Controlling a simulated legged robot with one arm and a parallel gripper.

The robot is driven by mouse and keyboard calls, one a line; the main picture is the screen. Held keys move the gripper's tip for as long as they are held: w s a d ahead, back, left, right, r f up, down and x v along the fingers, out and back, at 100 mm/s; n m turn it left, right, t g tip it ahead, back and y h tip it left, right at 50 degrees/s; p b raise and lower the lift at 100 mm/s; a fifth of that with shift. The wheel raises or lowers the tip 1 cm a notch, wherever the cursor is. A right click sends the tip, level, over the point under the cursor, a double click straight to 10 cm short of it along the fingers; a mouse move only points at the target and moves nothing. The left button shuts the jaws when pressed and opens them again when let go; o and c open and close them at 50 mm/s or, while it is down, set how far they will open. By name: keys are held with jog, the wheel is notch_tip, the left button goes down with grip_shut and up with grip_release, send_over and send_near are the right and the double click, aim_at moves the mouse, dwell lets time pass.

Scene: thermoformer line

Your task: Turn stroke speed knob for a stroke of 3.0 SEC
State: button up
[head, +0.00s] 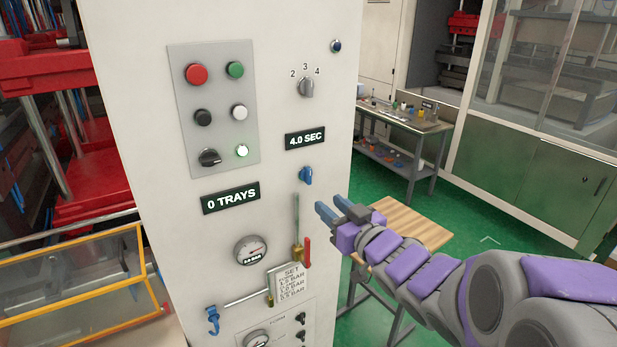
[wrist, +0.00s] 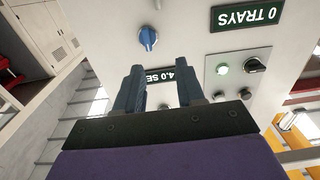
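The white cabinet front carries a dark display (head: 305,139) reading 4.0 SEC. Above it is a grey knob (head: 306,87) with marks 2, 3 and 4; its exact pointing is hard to tell. Below the display is a blue knob (head: 306,176), which also shows in the wrist view (wrist: 148,38). No name label is readable beside either knob. My gripper (head: 332,206) is in front of the cabinet, below and right of the blue knob, touching neither knob. In the upside-down wrist view its two fingers (wrist: 160,72) are apart and empty, partly covering the display.
A button panel (head: 188,128) and a 0 TRAYS display (head: 230,198) are at left. A gauge (head: 251,250), a red-handled lever (head: 306,252) and a hanging card (head: 291,284) sit lower. A small wooden table (head: 405,222) stands behind my arm. Green floor is open at right.

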aim_at(310, 178)
jog(key=w+b, duration=0.1)
jog(key=w, duration=0.8)
jog(key=a, duration=0.2)
jog(key=w+a, duration=0.1)
jog(key=a, duration=0.1)
jog(key=w+a, duration=0.1)
jog(key=a, duration=0.1)
jog(key=shift+a+f+b, duration=0.15)
jog(key=shift+a+b, duration=0.15)
jog(key=shift+b, duration=0.1)
jog(key=shift+w+d+r, duration=0.1)
jog(key=shift+d+r, duration=0.05)
jog(key=shift+d, duration=0.65)
jog(key=shift+w+d+r, duration=0.1)
jog(key=shift+d, duration=0.75)
jog(key=shift+c, duration=0.6)
jog(key=shift+s, duration=0.1)
jog(key=shift+c, duration=0.6)
jog(key=shift+a+f, duration=0.1)
jog(key=shift+a, duration=0.9)
jog(key=c, duration=0.3)
jog(key=shift+c, duration=0.8)
jog(key=shift+w+d+f, duration=0.1)
jog(key=shift+w+d, duration=0.05)
jog(key=shift+w, duration=0.05)
grip_shut()
